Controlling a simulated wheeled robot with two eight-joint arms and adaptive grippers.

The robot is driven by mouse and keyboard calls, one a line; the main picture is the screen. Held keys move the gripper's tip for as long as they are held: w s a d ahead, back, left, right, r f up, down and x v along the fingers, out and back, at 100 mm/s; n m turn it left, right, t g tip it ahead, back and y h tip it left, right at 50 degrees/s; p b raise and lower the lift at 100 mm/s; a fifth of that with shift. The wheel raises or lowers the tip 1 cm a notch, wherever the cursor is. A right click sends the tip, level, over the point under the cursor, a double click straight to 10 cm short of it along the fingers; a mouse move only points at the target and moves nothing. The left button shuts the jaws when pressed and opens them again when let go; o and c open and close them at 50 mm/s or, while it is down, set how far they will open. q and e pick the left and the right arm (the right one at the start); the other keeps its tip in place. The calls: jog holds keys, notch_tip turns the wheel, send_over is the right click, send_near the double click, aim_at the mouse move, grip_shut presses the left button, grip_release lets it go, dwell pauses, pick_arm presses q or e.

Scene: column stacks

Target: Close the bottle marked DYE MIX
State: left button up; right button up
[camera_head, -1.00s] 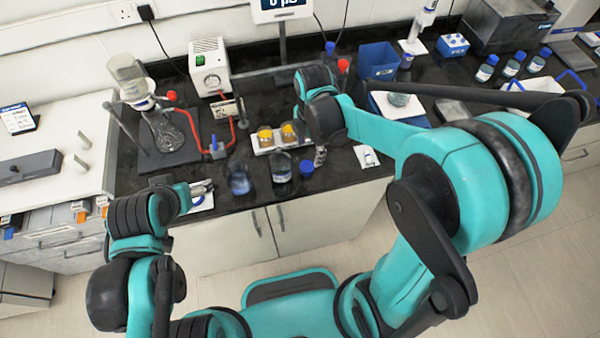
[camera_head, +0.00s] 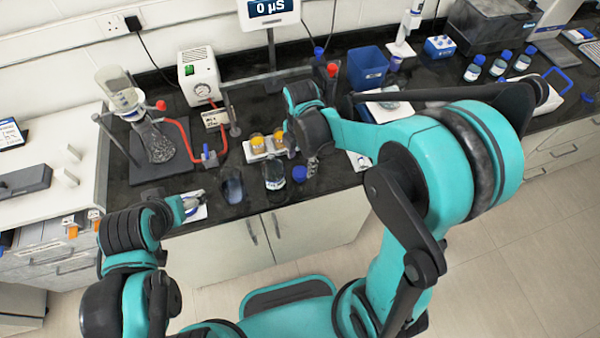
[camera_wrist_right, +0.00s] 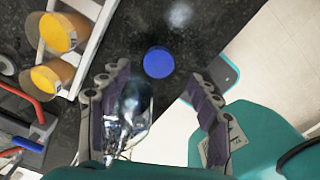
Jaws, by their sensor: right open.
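A clear bottle with a dark bluish content and a pale label (camera_head: 274,172) stands near the counter's front edge; its lettering is too small to read. A blue cap (camera_head: 300,173) lies on the counter just right of it. In the right wrist view, the cap (camera_wrist_right: 158,62) shows just beyond my open right gripper (camera_wrist_right: 160,74), and a glassy vessel (camera_wrist_right: 132,112) shows by the left finger. In the head view, my right gripper (camera_head: 313,164) is just behind and right of the cap, partly hidden by its arm. My left gripper (camera_head: 192,202) is at the counter's front left; its jaw state is unclear.
A dark blue glass vessel (camera_head: 232,186) stands left of the bottle. Behind is a white tray (camera_head: 251,155) with amber-filled vessels (camera_head: 257,142). A flask stand (camera_head: 160,145) and red tubing are further left. A blue bin (camera_head: 367,68) stands behind my right arm.

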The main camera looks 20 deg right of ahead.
aim_at(300, 171)
notch_tip(300, 171, down, 5)
jog(key=shift+a+f+b, duration=0.1)
jog(key=shift+b, duration=0.9)
jog(key=c, duration=0.9)
